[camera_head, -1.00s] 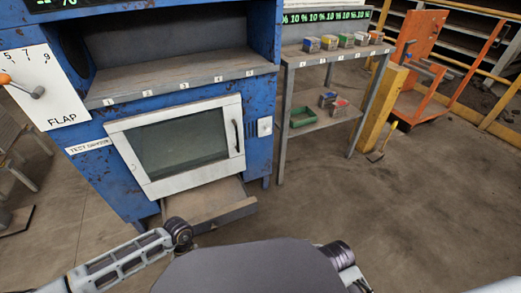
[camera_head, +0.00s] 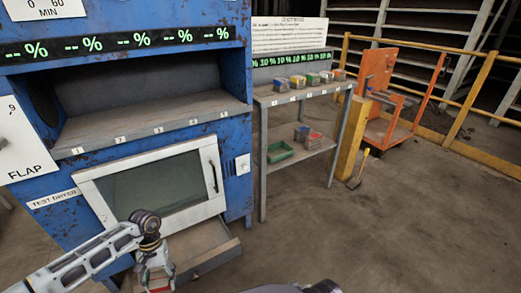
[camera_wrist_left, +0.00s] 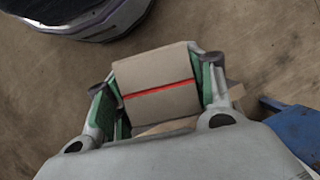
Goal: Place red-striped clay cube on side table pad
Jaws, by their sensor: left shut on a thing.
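My left gripper (camera_head: 157,272) hangs low in front of the blue dryer in the head view. In the left wrist view the gripper (camera_wrist_left: 158,92) is shut on a tan clay cube (camera_wrist_left: 155,76) with one red stripe. The cube sits between the green-lined fingers, clear of the floor. In the head view the cube is mostly hidden at the gripper. The side table (camera_head: 262,100) stands right of the dryer, with numbered labels along its front edge and several coloured blocks (camera_head: 312,79) in a row on top.
The blue dryer (camera_head: 235,120) has an empty numbered shelf (camera_head: 150,118), a closed glass door (camera_head: 155,185) and an open drawer (camera_head: 205,262) below. The table's lower shelf holds a green tray (camera_head: 280,152) and blocks (camera_head: 308,138). A yellow post (camera_head: 350,138) stands right. Floor (camera_head: 400,220) is clear in front.

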